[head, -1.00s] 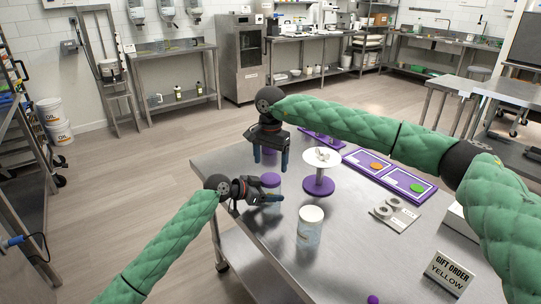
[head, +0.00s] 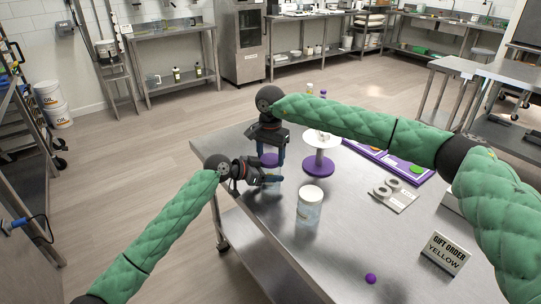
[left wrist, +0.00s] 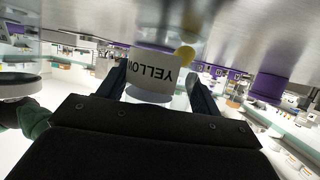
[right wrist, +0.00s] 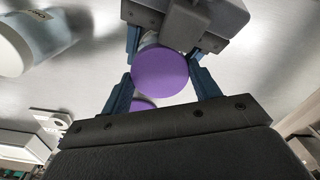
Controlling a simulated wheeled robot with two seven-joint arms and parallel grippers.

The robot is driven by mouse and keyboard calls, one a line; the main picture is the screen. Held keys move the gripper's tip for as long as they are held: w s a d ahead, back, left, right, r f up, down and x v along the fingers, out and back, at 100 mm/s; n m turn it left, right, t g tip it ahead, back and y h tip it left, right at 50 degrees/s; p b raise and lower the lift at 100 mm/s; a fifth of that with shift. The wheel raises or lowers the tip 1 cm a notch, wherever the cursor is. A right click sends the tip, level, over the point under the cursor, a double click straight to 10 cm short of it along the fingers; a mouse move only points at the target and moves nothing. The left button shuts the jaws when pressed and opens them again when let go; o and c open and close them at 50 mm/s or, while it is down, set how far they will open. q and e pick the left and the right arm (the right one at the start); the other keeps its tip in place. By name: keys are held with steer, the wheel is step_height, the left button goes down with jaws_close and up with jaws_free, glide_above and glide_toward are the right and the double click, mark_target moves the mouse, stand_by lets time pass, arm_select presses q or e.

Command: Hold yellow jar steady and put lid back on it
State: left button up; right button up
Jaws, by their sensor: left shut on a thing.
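The yellow jar (left wrist: 152,72), a clear jar with a white YELLOW label, is between the fingers of my left gripper (left wrist: 160,88), which is shut on it at the table's near left. In the head view my left gripper (head: 262,176) comes from the left. A purple lid (head: 268,159) sits at the top of the jar. My right gripper (head: 270,158) reaches down from above, its fingers on either side of the lid. In the right wrist view the lid (right wrist: 160,73) lies between the apart fingers, with narrow gaps. The seating of the lid's underside is hidden.
A white-topped clear jar (head: 310,204) stands close to the right. A purple-and-white stand (head: 319,164) is behind it. A grey card with rings (head: 395,194), a GIFT ORDER YELLOW sign (head: 445,252) and a small purple ball (head: 371,278) lie further right.

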steer(key=m, duration=1.6)
steer(key=shift+a, duration=0.1)
steer(key=o, duration=1.1)
steer(key=shift+s, duration=0.1)
